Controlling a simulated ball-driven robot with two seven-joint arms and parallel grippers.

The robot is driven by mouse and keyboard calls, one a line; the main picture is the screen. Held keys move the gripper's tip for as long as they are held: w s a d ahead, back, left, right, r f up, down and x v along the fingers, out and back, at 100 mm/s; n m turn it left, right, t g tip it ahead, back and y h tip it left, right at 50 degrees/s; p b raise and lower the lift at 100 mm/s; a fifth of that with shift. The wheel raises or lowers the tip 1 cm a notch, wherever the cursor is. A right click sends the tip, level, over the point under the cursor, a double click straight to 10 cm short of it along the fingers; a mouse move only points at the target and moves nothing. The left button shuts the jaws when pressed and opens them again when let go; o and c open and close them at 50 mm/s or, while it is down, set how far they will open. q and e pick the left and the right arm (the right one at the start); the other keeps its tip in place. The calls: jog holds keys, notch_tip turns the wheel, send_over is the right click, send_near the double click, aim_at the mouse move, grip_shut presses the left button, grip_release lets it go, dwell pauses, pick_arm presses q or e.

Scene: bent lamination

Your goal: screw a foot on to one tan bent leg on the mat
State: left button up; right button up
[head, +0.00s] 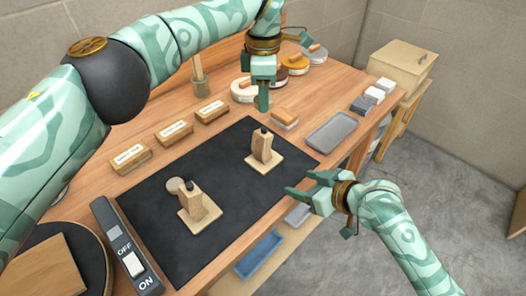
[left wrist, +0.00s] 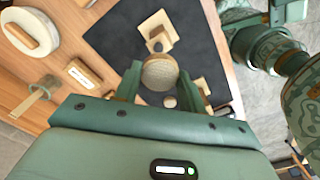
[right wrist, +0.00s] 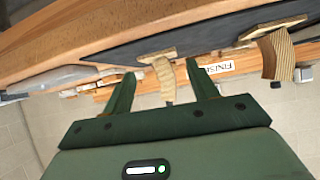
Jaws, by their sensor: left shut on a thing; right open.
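Labelled wooden blocks (head: 173,132) stand left of the mat. A grey tray (head: 333,132) and a brush-like block (head: 285,118) lie at the back right. An ON/OFF switch box (head: 128,250) is at the front left.

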aim_at(268, 142)
jog(key=w+a+r+m+y, duration=0.1)
jog(key=w+a+r+y, duration=0.1)
jog(key=w+r, duration=0.3)
jog(key=shift+w+r+y, duration=0.3)
jog(key=shift+r+y, duration=0.2)
jog(key=shift+r, duration=0.25)
jog(key=x, duration=1.2)
jog(key=shift+f, duration=0.1)
jog(key=shift+c, duration=0.3)
jog(key=shift+s, duration=0.1)
grip_shut()
